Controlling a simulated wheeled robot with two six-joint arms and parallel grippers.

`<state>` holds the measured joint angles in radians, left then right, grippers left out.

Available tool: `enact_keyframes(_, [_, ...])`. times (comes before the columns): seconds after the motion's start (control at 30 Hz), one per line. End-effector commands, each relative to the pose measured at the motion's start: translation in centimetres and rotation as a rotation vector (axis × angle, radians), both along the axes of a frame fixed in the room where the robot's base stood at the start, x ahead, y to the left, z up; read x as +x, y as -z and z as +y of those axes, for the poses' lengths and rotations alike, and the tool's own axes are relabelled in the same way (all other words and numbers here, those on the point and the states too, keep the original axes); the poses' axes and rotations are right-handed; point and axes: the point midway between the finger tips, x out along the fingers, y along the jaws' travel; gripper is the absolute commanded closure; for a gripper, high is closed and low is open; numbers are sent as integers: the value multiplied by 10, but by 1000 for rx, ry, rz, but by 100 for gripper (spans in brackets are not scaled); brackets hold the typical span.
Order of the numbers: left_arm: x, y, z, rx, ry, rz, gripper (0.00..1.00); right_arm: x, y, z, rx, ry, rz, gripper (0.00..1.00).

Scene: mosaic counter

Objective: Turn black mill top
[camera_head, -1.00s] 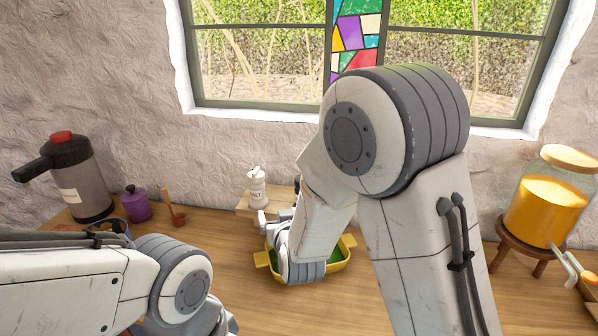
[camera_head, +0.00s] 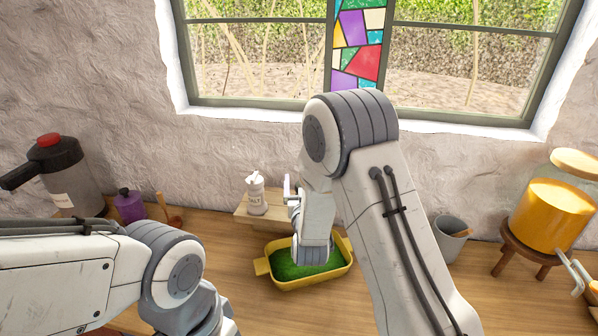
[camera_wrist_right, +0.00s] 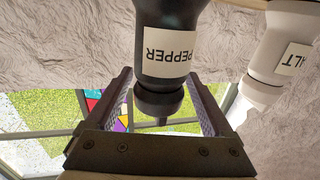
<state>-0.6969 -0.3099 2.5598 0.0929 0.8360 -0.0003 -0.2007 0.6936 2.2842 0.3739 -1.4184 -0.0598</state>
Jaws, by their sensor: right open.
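The black pepper mill (camera_wrist_right: 165,42) appears upside down in the right wrist view, its white label reading PEPPER. Its narrower dark top (camera_wrist_right: 158,100) lies between the two fingers of my right gripper (camera_wrist_right: 163,90), with gaps on both sides. The gripper is open and holds nothing. In the head view my right gripper (camera_head: 292,188) is at the small wooden stand, partly hidden by its arm, and I cannot make out the mill there. A white salt mill (camera_head: 256,194) stands to its left and also shows in the wrist view (camera_wrist_right: 278,50). My left gripper is out of view.
The wooden stand (camera_head: 243,217) sits behind a yellow tray (camera_head: 262,267) with green filling, under my right arm. A grey cup (camera_head: 452,238) and a yellow dispenser (camera_head: 553,215) are right. A flask (camera_head: 62,172) and purple pot (camera_head: 129,206) are left.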

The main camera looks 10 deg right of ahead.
Motion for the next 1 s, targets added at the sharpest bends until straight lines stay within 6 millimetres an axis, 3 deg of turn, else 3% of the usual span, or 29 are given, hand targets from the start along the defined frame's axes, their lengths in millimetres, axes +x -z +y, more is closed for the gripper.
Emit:
enact_keyframes(0.4, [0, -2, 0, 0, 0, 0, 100, 3, 0, -6, 0, 6, 0, 14])
enact_keyframes(0.63, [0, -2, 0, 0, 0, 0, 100, 3, 0, -5, 0, 5, 0, 100])
enact_keyframes(1.0, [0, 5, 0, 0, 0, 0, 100, 3, 2, -5, 1, 64, 0, 100])
